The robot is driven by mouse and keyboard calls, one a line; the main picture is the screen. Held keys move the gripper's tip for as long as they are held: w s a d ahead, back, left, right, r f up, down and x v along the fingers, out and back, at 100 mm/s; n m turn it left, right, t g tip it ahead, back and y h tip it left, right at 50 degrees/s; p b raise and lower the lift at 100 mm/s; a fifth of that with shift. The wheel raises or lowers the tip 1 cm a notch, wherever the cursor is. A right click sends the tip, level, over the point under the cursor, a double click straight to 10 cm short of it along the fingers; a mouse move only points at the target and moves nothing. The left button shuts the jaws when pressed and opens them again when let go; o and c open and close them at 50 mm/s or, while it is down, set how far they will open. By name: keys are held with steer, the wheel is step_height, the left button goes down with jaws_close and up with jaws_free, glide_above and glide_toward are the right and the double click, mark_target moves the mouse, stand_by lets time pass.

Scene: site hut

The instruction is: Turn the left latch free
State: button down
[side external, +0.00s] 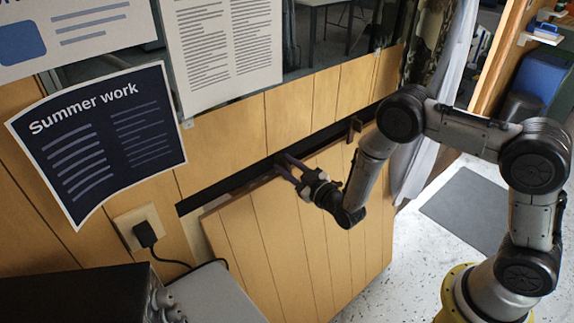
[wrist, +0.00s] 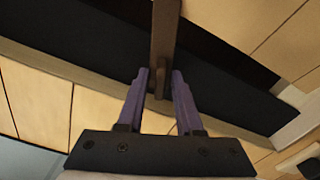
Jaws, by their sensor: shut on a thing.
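The left latch (wrist: 165,38) is a brown wooden bar. In the wrist view it runs from the top edge down across a dark band and ends between my fingers. My gripper (wrist: 160,74) has purple fingers, one on each side of the latch's lower end, and is shut on it. In the side view my gripper (side external: 283,165) is at the top edge of a plank panel (side external: 300,225) and mostly hides this latch. The right latch (side external: 354,129) is a small brown bar standing upright across the dark strip (side external: 325,138) above the panel.
A power outlet with a black plug (side external: 144,232) is on the wall left of the panel. A dark box (side external: 80,295) and a grey box (side external: 220,295) stand at the lower left. Posters hang above. A grey curtain (side external: 420,150) hangs at the right.

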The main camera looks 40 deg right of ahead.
steer(key=n, duration=0.7)
steer(key=shift+a+f, duration=0.1)
steer(key=n, duration=0.6)
steer(key=shift+f+n, duration=0.15)
steer(key=shift+n, duration=0.25)
steer(key=c, duration=0.9)
jaws_free()
steer(key=s, duration=1.4)
